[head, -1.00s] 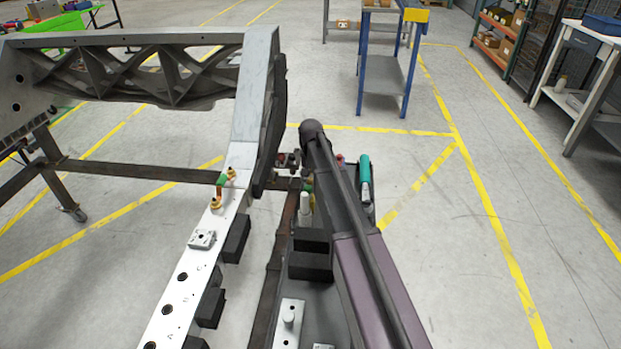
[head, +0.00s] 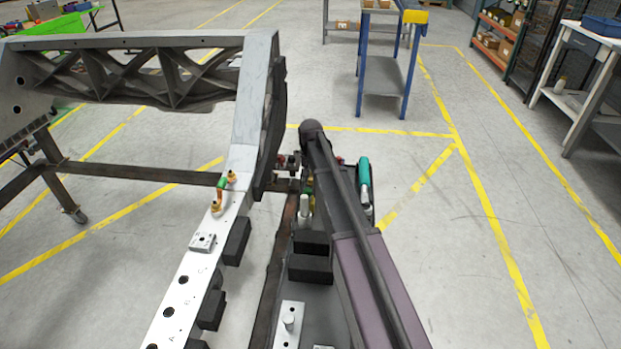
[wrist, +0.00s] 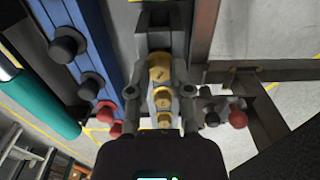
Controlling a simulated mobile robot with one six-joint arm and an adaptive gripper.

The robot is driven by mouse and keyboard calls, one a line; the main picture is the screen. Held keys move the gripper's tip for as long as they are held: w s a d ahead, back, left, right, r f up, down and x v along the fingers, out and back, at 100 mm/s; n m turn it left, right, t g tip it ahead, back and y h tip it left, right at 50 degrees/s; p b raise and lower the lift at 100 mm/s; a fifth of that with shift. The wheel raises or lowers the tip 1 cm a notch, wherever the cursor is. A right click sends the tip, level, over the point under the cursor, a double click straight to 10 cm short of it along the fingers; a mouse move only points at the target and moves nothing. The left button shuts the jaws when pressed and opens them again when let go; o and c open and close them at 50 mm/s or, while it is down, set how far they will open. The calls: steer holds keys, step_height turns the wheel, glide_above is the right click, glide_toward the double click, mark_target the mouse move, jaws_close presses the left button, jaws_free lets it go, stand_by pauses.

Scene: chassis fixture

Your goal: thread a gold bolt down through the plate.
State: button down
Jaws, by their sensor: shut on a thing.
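The silver plate (head: 172,283) runs up the left of my arm in the head view, with a line of dark holes marked by letters. Gold bolts stand in a row in the wrist view, a larger one (wrist: 160,68) farthest up and smaller ones (wrist: 164,120) below it. My gripper (wrist: 161,92) has its grey fingers on both sides of this row and is shut on a gold bolt (wrist: 162,97). The fingertips' exact contact is hard to make out. In the head view my arm mostly hides the gripper, with a bit of gold beside it.
Brass fittings with a green part (head: 221,190) and a small silver block (head: 203,242) sit on the plate. A teal-handled tool (head: 364,172) stands right of my arm. Red and black knobs (wrist: 237,117) flank the gripper. A tall grey frame (head: 257,90) rises beyond the plate.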

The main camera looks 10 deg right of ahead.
mark_target(311, 180)
steer(key=shift+r+p, duration=2.05)
steer(key=shift+r, duration=0.25)
steer(key=shift+s, duration=0.15)
